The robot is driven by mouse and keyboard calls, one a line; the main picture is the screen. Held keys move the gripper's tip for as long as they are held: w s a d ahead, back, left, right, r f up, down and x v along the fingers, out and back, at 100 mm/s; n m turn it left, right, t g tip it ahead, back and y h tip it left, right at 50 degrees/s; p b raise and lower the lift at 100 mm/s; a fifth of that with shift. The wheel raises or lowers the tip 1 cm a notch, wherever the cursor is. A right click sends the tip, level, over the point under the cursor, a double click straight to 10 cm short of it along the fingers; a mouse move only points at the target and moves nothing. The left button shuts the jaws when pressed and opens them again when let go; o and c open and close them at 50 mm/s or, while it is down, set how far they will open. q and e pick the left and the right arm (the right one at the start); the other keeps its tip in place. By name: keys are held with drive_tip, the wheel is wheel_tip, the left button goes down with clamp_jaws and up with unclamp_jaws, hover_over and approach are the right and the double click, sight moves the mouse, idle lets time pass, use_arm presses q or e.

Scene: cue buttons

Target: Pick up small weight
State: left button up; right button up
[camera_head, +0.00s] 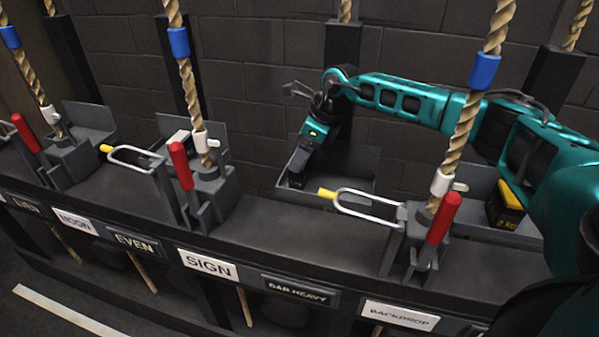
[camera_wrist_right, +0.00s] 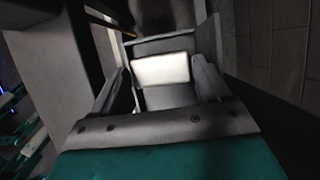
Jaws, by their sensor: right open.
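My right gripper (camera_head: 297,178) points down into a grey open tray (camera_head: 345,185) against the back wall. In the right wrist view its jaws (camera_wrist_right: 160,85) are open, with a pale, brightly lit block (camera_wrist_right: 160,69) between or just beyond the fingers. I cannot tell whether they touch it, or whether it is the small weight; the head view does not show it there. A black weight with a yellow top (camera_head: 508,205), marked 2 kg, stands in the right tray, partly behind my arm. My left gripper is not in view.
Ropes with blue bands (camera_head: 485,72) rise in front of the trays. Red-handled levers (camera_head: 440,218) and metal loops with yellow ends (camera_head: 360,205) line the rail. A pale block (camera_head: 180,140) sits in the left tray. Labels such as SIGN (camera_head: 208,264) run along the front.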

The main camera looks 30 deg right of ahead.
drive_tip(key=shift+r, duration=0.1)
clamp_jaws()
drive_tip(key=shift+w+r, duration=0.1)
drive_tip(key=shift+r, duration=0.05)
idle(0.6)
